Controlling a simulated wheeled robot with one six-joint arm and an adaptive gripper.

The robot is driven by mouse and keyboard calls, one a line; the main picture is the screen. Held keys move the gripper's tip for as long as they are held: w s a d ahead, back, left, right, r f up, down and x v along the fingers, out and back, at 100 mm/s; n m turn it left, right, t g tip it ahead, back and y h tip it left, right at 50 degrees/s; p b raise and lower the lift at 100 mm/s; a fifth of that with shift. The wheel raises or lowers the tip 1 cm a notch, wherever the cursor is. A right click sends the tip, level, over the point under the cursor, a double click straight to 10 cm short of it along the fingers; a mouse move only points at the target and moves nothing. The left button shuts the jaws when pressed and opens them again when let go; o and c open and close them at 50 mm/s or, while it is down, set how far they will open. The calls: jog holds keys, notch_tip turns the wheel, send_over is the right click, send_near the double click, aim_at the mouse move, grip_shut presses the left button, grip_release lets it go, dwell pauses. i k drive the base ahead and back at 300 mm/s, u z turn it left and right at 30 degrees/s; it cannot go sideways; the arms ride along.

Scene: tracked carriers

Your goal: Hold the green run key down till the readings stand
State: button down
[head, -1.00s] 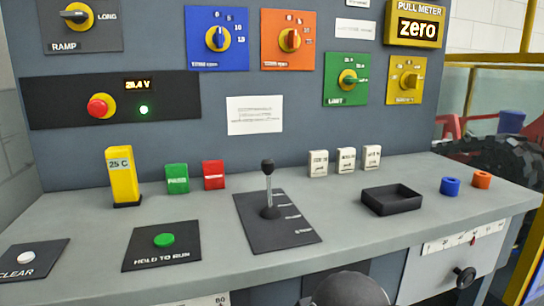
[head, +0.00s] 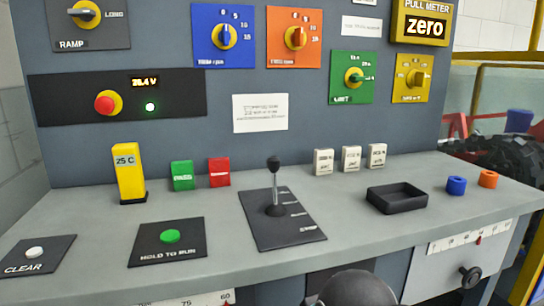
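The green run key (head: 170,236) is a round button on a black plate (head: 150,252) marked HOLD TO RUN, at the front left of the grey desk. Nothing touches it. The pull meter (head: 424,26) at the upper right reads "zero". A small display (head: 145,83) on the black panel reads about 28.4 V, with a lit green lamp below it. A yellow block (head: 128,172) shows 25 C. A dark rounded part of my arm shows at the bottom middle; my gripper's fingers are not in view.
A lever (head: 274,185) stands upright on a black plate in the desk's middle. A black tray (head: 397,199), blue ring (head: 456,185) and orange ring (head: 488,179) lie to the right. A CLEAR button (head: 34,252) is at far left. Green (head: 182,175) and red (head: 219,172) blocks stand behind.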

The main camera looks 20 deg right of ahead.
aim_at(170, 236)
jog(key=u, duration=2)
jog(key=k, duration=0.85)
jog(key=z, duration=0.8)
